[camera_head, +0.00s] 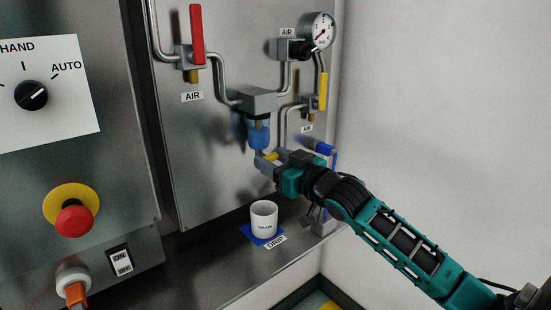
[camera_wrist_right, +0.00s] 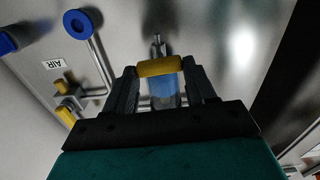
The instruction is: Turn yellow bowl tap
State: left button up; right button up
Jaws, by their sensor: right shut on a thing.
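The yellow bowl tap (camera_head: 271,156) is a small yellow handle under the blue transparent filter bowl (camera_head: 258,132) on the steel panel. My right gripper (camera_head: 267,160) reaches in from the lower right and is shut on the tap. In the right wrist view the yellow tap (camera_wrist_right: 160,66) lies crosswise between the two dark fingers (camera_wrist_right: 160,80), with the blue bowl (camera_wrist_right: 163,92) behind it. The fingers hide the ends of the tap. My left gripper is not in view.
A white cup (camera_head: 264,217) stands on a blue mat (camera_head: 250,236) on the ledge below. A red lever (camera_head: 197,35), a yellow lever (camera_head: 323,92), a gauge (camera_head: 318,30) and pipes surround the bowl. A blue handle (camera_head: 318,146) is close beside my right gripper.

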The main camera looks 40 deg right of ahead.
jog(key=n+p, duration=0.2)
jog(key=n, duration=0.1)
jog(key=n+p, duration=0.3)
jog(key=shift+a+r+n, duration=0.1)
jog(key=shift+a+n, duration=0.1)
jog(key=shift+n, duration=0.1)
jog(key=n+p, duration=0.2)
jog(key=n, duration=0.1)
jog(key=shift+n, duration=0.4)
jog(key=shift+n+p, duration=0.6)
jog(key=shift+n, duration=0.2)
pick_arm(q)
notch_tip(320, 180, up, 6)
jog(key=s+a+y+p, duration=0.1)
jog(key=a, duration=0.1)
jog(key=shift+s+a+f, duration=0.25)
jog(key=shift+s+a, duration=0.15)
pick_arm(e)
jog(key=shift+a+f+n, duration=0.1)
jog(key=shift+f+n, duration=0.1)
jog(key=shift+n, duration=1.1)
jog(key=shift+f+n, duration=0.15)
jog(key=shift+n, duration=1.15)
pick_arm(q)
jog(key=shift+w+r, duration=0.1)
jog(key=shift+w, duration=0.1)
